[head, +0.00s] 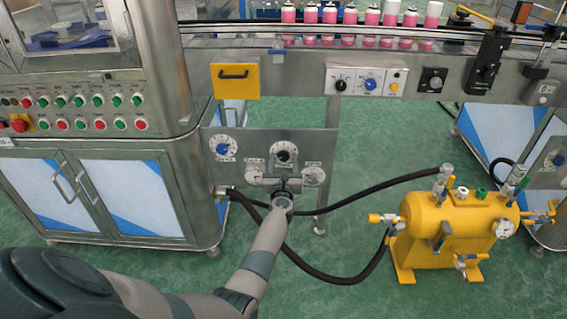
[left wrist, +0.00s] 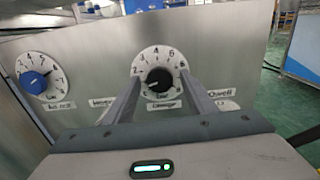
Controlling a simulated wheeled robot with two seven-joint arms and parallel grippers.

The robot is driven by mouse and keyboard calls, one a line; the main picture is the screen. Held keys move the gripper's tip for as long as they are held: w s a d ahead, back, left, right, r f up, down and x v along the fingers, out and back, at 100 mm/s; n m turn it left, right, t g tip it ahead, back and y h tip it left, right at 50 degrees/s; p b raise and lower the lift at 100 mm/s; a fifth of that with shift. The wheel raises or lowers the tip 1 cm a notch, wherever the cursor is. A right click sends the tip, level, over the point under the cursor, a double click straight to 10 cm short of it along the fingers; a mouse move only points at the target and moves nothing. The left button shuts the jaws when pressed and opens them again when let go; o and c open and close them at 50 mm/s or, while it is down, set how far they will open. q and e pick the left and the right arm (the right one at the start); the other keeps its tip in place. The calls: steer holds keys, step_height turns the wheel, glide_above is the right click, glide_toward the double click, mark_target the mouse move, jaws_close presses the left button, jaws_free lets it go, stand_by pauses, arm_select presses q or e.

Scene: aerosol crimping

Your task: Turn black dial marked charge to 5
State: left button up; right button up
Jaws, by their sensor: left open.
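The black dial (head: 284,154) sits on a round white scale plate on the steel panel. It shows large in the left wrist view (left wrist: 158,80), with numbers around it and a small label below that is hard to read. A pale mark on its knob seems to point to the lower left. My left gripper (head: 284,183) is just below the dial in the head view. In the left wrist view its two fingers (left wrist: 160,84) are apart, one on each side of the knob. I cannot tell whether they touch it. My right gripper is not in view.
A blue dial (head: 223,149) is on the panel's left side. Small gauges flank my gripper, partly hidden in the wrist view. Black hoses (head: 365,193) run to a yellow tank (head: 452,232) at right. A steel cabinet (head: 120,195) stands at left.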

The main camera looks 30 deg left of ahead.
arm_select(q)
steer(key=c, duration=1.1)
steer(key=shift+o, duration=0.3)
